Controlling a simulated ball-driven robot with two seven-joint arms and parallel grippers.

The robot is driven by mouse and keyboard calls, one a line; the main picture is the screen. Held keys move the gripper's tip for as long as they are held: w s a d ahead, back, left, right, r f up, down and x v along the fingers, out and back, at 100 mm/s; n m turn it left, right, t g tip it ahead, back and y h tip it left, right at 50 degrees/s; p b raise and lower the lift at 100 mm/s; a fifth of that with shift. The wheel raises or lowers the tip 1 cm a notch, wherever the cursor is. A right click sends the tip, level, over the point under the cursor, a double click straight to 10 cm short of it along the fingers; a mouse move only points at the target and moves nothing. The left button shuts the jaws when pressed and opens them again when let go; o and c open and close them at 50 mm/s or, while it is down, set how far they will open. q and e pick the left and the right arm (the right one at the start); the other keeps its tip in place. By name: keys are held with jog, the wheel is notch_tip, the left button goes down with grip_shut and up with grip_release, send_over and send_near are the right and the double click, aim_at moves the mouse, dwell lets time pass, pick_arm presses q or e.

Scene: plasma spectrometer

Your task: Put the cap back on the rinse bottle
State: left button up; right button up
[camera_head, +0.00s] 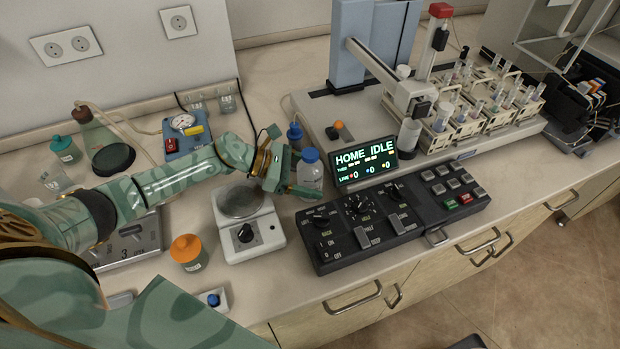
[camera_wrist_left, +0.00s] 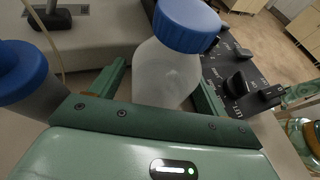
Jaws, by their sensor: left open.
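A translucent white bottle (camera_head: 311,178) with a blue cap (camera_head: 309,155) stands behind the white hotplate-like device and left of the lit display. My left gripper (camera_head: 303,173) is open beside it. In the left wrist view the bottle body (camera_wrist_left: 165,75) lies between the two spread fingers, and its blue cap (camera_wrist_left: 187,24) sits at its top. Whether the fingers touch the bottle, and whether the cap is seated, I cannot tell. A second blue-topped bottle (camera_head: 295,132) stands behind; its top shows at left in the wrist view (camera_wrist_left: 20,70). My right gripper is not seen.
The white device (camera_head: 248,240) with a round plate stands in front of the left gripper. A black control panel (camera_head: 380,225) lies to the right. An orange-capped jar (camera_head: 188,252) and a small white holder with a blue piece (camera_head: 213,299) are nearer the front.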

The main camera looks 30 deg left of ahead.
aim_at(300, 164)
pick_arm(q)
jog(key=c, duration=1.2)
jog(key=shift+r, duration=0.15)
jog(key=shift+r, duration=0.25)
notch_tip(300, 164, up, 2)
jog(key=shift+r, duration=0.15)
jog(key=s+r+p, duration=0.1)
jog(key=r, duration=0.1)
jog(key=s+d+r+p, duration=0.1)
jog(key=r, duration=0.1)
jog(key=s+d+r, duration=0.1)
jog(key=s+r, duration=0.1)
jog(key=shift+s+p, duration=0.1)
jog(key=shift+p, duration=0.3)
jog(key=s+d+r+p, duration=0.2)
jog(key=s+d+r, duration=0.2)
jog(key=s, duration=0.4)
jog(key=shift+s, duration=0.2)
